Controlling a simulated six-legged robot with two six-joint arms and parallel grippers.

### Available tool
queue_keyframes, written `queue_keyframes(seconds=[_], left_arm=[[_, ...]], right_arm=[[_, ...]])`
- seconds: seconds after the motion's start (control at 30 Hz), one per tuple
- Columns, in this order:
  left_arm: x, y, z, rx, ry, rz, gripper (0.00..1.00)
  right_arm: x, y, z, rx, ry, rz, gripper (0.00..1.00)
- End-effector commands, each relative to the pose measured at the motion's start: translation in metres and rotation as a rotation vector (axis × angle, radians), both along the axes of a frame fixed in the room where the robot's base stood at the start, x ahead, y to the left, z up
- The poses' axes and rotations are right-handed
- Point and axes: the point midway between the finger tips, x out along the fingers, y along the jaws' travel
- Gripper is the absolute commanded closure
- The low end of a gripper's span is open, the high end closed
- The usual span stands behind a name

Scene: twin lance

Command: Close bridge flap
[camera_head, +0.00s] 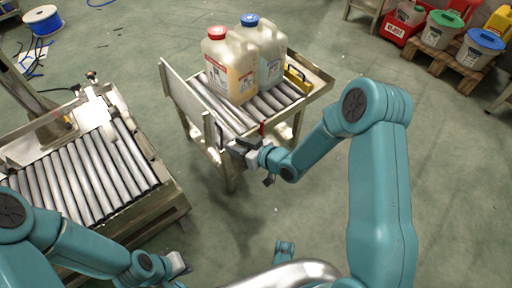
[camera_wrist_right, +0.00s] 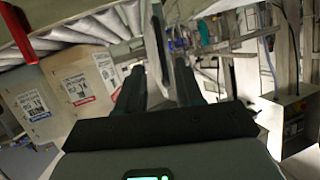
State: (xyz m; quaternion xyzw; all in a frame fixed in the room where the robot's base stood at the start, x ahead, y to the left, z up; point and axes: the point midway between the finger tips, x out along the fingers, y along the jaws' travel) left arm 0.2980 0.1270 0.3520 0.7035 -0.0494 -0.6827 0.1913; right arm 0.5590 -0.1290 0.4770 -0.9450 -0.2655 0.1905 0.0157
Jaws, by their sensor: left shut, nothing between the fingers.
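A pale flat panel (camera_head: 181,104), which looks like the bridge flap, stands steeply tilted along the left side of the roller cart (camera_head: 228,122). Its top edge is clear of the rollers. My right gripper (camera_head: 240,147) is at the cart's front corner, close to a small red part (camera_head: 262,128). In the right wrist view its fingers (camera_wrist_right: 158,88) are apart, with a thin upright edge showing between them; I cannot tell whether they touch it. My left gripper (camera_head: 180,262) is low at the bottom of the head view, shut and empty, away from the cart.
Two jugs, one red-capped (camera_head: 228,68) and one blue-capped (camera_head: 264,50), stand on the cart's rollers. A roller conveyor (camera_head: 85,175) stands at the left, with a floor gap between it and the cart. Buckets on a pallet (camera_head: 448,62) are at the far right.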

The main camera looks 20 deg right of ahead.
Motion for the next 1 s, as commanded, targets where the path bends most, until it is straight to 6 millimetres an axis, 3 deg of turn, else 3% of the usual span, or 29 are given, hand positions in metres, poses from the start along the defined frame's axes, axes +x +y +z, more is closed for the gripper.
queue_keyframes(seconds=[0.2, 0.4, 1.0], left_arm=[[-0.003, -0.003, 0.016, -0.002, 0.006, -0.013, 1.00], [-0.005, -0.004, 0.020, -0.004, 0.008, -0.018, 1.00], [-0.005, -0.004, 0.021, -0.004, 0.009, -0.018, 1.00]], right_arm=[[-0.043, -0.030, 0.023, -0.001, 0.000, -0.004, 0.64], [-0.066, -0.043, 0.031, 0.000, -0.001, -0.002, 0.64], [-0.071, -0.046, 0.032, 0.000, -0.002, 0.000, 0.64]])
